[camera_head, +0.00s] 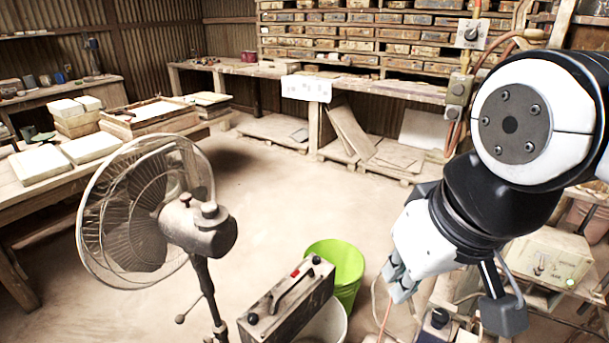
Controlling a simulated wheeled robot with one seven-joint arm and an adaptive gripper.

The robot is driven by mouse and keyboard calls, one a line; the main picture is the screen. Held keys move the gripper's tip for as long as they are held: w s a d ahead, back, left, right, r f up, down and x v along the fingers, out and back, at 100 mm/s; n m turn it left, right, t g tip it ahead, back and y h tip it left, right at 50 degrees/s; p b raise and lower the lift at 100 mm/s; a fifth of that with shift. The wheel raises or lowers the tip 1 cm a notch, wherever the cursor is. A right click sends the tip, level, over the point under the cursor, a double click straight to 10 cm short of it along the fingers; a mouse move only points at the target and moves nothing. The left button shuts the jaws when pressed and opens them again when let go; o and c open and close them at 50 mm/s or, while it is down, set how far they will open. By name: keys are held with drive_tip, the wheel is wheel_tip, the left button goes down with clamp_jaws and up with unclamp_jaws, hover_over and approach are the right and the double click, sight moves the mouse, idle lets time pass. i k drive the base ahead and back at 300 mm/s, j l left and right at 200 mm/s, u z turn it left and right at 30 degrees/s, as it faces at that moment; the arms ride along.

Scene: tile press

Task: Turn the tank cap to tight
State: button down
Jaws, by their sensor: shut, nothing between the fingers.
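My gripper (400,288) is in the lower right, pointing down with its fingers together and nothing seen between them. A small round cap-like top (440,317) sits on a dark object at the bottom edge, just right of and below my fingertips. They look apart in the picture, though depth is hard to judge. I cannot tell for certain that this is the tank cap, nor how tightly it is turned. The lower part of that object is cut off by the frame.
A standing fan (205,232) is at left centre. A dark box with a handle (287,303) and a green bucket (340,268) stand left of my gripper. A beige control box (548,255) is at right. Open floor (280,195) lies behind.

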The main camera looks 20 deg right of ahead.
sight(440, 315)
drive_tip(key=z, duration=1.05)
